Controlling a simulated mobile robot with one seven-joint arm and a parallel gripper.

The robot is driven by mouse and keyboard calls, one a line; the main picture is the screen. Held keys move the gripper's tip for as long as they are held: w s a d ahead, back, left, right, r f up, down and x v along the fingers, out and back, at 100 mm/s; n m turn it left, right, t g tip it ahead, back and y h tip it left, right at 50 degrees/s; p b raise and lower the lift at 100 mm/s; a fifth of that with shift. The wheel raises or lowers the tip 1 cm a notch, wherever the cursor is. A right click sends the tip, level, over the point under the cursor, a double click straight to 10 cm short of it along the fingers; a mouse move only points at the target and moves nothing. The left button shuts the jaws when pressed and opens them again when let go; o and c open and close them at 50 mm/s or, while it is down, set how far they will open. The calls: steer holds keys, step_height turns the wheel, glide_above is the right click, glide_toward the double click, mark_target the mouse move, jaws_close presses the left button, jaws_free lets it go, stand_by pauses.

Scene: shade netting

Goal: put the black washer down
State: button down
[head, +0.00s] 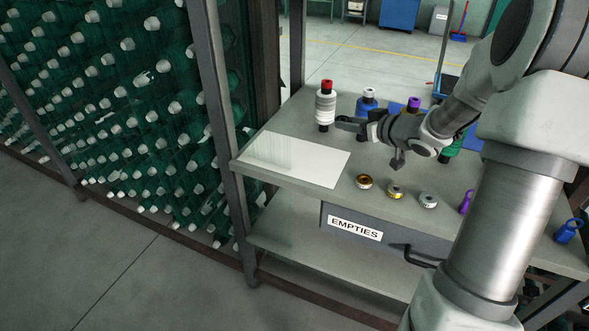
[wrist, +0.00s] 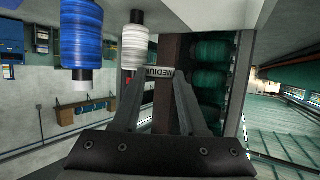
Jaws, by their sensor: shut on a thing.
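My gripper (head: 350,124) reaches left over the bench, close beside the white spool with a red top. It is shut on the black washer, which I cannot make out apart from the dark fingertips. In the wrist view the two fingers of my gripper (wrist: 160,78) stand a little apart, with a "MEDIUM" label showing between them. The fingers are held above the bench top (head: 335,205), near the back edge of a pale sheet (head: 320,165).
The white spool (head: 325,108) and blue-white spool (head: 367,104) stand at the back. Small round pieces, two gold (head: 364,181) (head: 395,192) and one grey (head: 428,200), lie at the front. An "EMPTIES" drawer (head: 355,229) is below. The pale sheet is clear. A rack post (head: 215,90) bounds the left.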

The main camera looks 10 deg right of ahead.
steer(key=b, duration=0.7)
glide_above(305, 172)
step_height(305, 172, down, 8)
steer(key=shift+r, duration=0.1)
steer(key=shift+f+b, duration=1.25)
steer(key=shift+f, duration=0.7)
steer(key=shift+f, duration=0.1)
steer(key=shift+f, duration=0.15)
steer(key=shift+c, duration=2.2)
jaws_free()
